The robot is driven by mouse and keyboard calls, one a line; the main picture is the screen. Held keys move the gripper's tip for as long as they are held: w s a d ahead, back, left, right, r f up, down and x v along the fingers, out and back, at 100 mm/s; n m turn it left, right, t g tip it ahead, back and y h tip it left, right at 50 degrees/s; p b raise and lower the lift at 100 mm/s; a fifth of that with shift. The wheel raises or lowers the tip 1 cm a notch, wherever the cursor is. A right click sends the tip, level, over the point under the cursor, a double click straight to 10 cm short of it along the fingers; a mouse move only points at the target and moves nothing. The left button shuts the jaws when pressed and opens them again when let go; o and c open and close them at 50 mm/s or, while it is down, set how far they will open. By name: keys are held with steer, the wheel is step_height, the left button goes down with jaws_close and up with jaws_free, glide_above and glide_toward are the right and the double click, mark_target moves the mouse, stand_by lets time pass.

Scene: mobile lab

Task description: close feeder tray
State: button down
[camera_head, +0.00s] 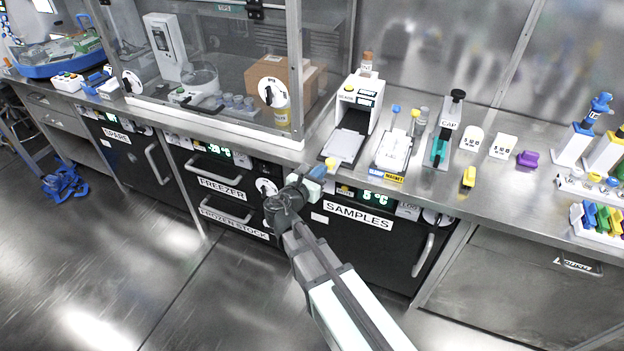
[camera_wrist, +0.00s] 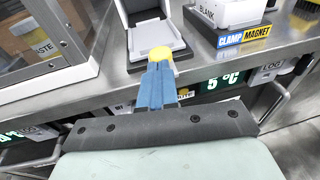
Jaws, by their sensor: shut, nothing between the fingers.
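The feeder tray (camera_head: 344,145) is a flat grey plate sticking out from the front of a white box-shaped device (camera_head: 369,95) on the bench. In the wrist view the tray (camera_wrist: 153,32) lies straight ahead, extended toward me. My gripper (camera_head: 320,171) is at the tray's front end, by the bench edge. In the wrist view its blue fingers (camera_wrist: 158,84) are together and empty.
A white block on the clamp magnet base (camera_head: 391,152) stands close right of the tray. A glass-walled enclosure (camera_head: 215,60) is to the left. Drawers and the samples door (camera_head: 360,230) lie below the bench edge.

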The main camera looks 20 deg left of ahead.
mark_target(341, 144)
steer(key=shift+x, duration=0.85)
steer(key=a+r+x, duration=0.1)
steer(key=x, duration=1)
steer(key=a+r+x, duration=0.1)
steer(key=x, duration=0.4)
steer(key=shift+w+a+r, duration=0.15)
steer(key=shift+w, duration=0.2)
steer(key=shift+w+a+r, duration=0.15)
steer(key=shift+w, duration=0.4)
steer(key=shift+w+r, duration=0.1)
steer(key=shift+w, duration=0.05)
steer(key=v, duration=1.5)
steer(key=shift+f, duration=0.25)
